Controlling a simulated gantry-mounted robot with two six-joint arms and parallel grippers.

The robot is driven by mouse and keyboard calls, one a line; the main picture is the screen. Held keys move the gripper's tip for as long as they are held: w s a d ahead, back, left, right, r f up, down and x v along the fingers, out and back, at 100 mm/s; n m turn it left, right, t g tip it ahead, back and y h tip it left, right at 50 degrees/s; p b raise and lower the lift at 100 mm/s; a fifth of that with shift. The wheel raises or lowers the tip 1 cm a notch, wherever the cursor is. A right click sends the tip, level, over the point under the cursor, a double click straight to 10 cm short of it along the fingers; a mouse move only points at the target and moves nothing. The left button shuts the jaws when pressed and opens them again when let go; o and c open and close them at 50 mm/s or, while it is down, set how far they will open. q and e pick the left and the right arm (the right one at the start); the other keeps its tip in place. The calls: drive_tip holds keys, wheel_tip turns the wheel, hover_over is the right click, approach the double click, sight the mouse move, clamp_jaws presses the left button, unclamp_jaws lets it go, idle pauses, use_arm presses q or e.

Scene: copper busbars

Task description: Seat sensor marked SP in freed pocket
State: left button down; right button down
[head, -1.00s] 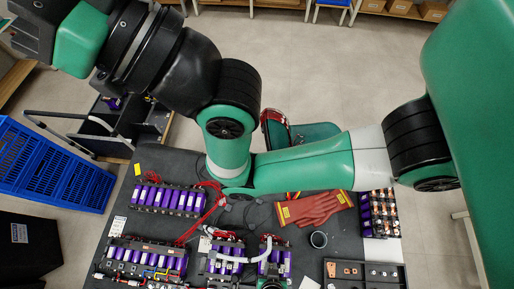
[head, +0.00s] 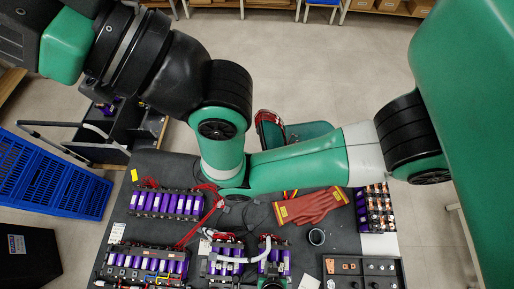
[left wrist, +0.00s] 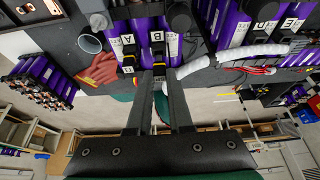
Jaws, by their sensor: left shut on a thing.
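In the left wrist view my left gripper (left wrist: 160,78) points at a battery module with purple cells (left wrist: 149,20) tagged A and B. Its fingers are shut on a small dark sensor with a pale marking (left wrist: 160,70), too small to read surely. The sensor is at the module's edge just below tag B (left wrist: 157,37); I cannot tell if it touches or sits in the pocket. A similar black and yellow piece (left wrist: 128,62) is below tag A. In the head view only part of my left wrist shows at the bottom edge. My right gripper is not in view.
Red gloves (head: 309,207) and a dark cup (head: 317,237) lie right of the modules. A tray of small parts (head: 335,268) is at the lower right. Neighbouring modules (head: 165,201) and red cables stand left. White hose (left wrist: 235,53) runs close right of the gripper.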

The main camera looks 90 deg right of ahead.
use_arm(q)
drive_tip(key=shift+f, duration=0.15)
drive_tip(key=shift+f, duration=0.3)
drive_tip(key=shift+f, duration=0.55)
idle(0.5)
drive_tip(key=c, duration=0.8)
unclamp_jaws()
drive_tip(key=shift+o, duration=0.2)
drive_tip(key=shift+r, duration=3)
